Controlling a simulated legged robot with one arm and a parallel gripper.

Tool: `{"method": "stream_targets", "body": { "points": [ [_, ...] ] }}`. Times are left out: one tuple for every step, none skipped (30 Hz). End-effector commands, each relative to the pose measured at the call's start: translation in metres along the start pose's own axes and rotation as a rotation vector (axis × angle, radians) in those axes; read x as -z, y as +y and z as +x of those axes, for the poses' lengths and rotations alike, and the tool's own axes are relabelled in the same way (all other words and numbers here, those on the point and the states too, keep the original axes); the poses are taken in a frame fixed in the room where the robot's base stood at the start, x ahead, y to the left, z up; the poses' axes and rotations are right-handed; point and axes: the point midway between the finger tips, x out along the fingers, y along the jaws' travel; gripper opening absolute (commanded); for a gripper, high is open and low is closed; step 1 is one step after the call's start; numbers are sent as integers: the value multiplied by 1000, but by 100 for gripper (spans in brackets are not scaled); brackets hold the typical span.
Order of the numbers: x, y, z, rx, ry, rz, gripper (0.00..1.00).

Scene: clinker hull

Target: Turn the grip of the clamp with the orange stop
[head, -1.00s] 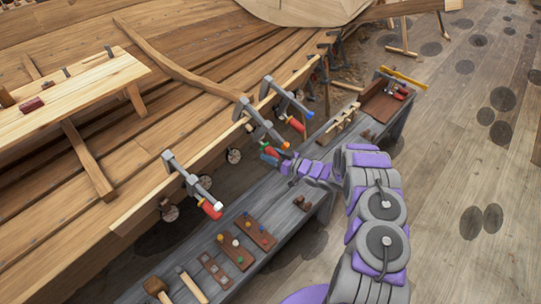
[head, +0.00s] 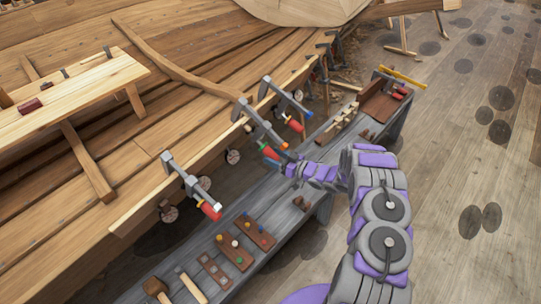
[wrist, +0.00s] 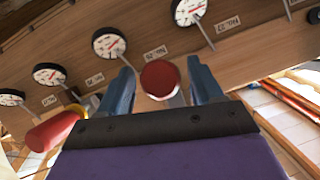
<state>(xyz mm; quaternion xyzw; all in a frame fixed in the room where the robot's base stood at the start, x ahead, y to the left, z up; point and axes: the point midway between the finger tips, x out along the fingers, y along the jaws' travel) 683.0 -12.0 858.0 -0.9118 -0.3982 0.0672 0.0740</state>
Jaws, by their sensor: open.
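The clamp with the orange stop (head: 284,145) is the middle one of three on the hull plank's edge in the head view. In the wrist view the round end of a red grip (wrist: 160,80) faces me between the blue fingers of my gripper (wrist: 158,72). The fingers are open, with gaps visible on both sides of the grip. Whether the grip's sides lie fully between the fingertips is hard to tell.
A clamp with a blue stop (head: 309,114) is close on the right; one with a white stop (head: 217,206) is farther left. Another red grip (wrist: 52,131) is left in the wrist view. Dials (wrist: 109,43) line the plank. A grey bench (head: 290,215) with tools runs below.

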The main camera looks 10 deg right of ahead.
Motion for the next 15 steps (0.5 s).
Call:
{"method": "stream_targets", "body": {
  "points": [
    [2, 1, -12, -4, 1, 1, 65],
    [2, 2, -18, -6, 1, 0, 65],
    [2, 2, -28, -6, 0, 0, 65],
    [2, 2, -34, -6, 0, 0, 65],
    [1, 2, -42, -7, 0, 1, 65],
    [1, 2, -50, -6, -1, 1, 65],
    [1, 3, -57, -7, -2, 2, 65],
    [0, 2, -64, -6, -2, 2, 65],
    [0, 2, -73, -7, -2, 2, 65],
    [0, 2, -80, -6, -2, 2, 65],
    [0, 2, -86, -7, -2, 2, 65],
    [0, 2, -95, -6, -2, 3, 65],
    [0, 2, -101, -6, -2, 3, 65],
    [0, 2, -107, -5, -2, 3, 65],
    [0, 2, -114, -5, -1, 3, 65]
  ]
}}
